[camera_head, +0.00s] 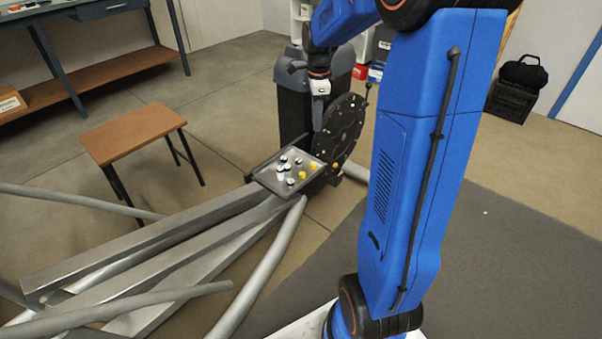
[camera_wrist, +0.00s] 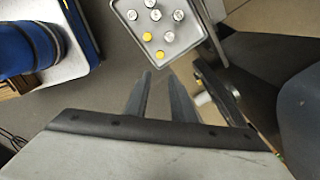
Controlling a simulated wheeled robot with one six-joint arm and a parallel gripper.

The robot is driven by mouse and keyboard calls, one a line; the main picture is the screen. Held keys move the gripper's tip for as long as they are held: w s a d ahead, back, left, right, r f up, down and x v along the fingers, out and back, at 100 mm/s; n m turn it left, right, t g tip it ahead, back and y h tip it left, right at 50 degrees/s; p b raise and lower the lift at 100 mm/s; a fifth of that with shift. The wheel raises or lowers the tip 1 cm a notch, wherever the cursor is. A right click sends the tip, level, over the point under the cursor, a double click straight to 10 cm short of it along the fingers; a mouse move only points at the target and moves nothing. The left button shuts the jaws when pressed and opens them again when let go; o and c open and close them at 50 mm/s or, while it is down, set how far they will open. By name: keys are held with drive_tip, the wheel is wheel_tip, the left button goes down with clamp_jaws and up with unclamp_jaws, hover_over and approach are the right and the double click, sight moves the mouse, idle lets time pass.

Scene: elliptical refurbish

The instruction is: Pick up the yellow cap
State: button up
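Two yellow caps lie on a grey tray (camera_head: 269,184). In the head view one yellow cap (camera_head: 302,175) is near the tray's front right side and the other yellow cap (camera_head: 313,166) is by its right edge. In the wrist view the yellow caps show at the tray's lower end, one cap (camera_wrist: 147,36) left of the other cap (camera_wrist: 160,53). My gripper (camera_head: 318,118) is above the tray's far right side, apart from it. In the wrist view my gripper (camera_wrist: 159,77) has its two fingers apart with nothing between them.
Several white-and-black pieces (camera_head: 290,181) share the tray. A dark round disc (camera_head: 343,130) stands right beside the tray, close to my gripper. Grey metal beams (camera_head: 150,245) run to the front left. A brown stool (camera_head: 133,132) stands at left.

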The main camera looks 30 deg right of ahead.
sight(313, 164)
drive_tip(key=f, duration=1.7)
drive_tip(key=shift+w+a+f, duration=0.15)
drive_tip(key=shift+a+f, duration=0.05)
drive_tip(key=shift+f, duration=0.2)
drive_tip(key=shift+c, duration=0.3)
clamp_jaws()
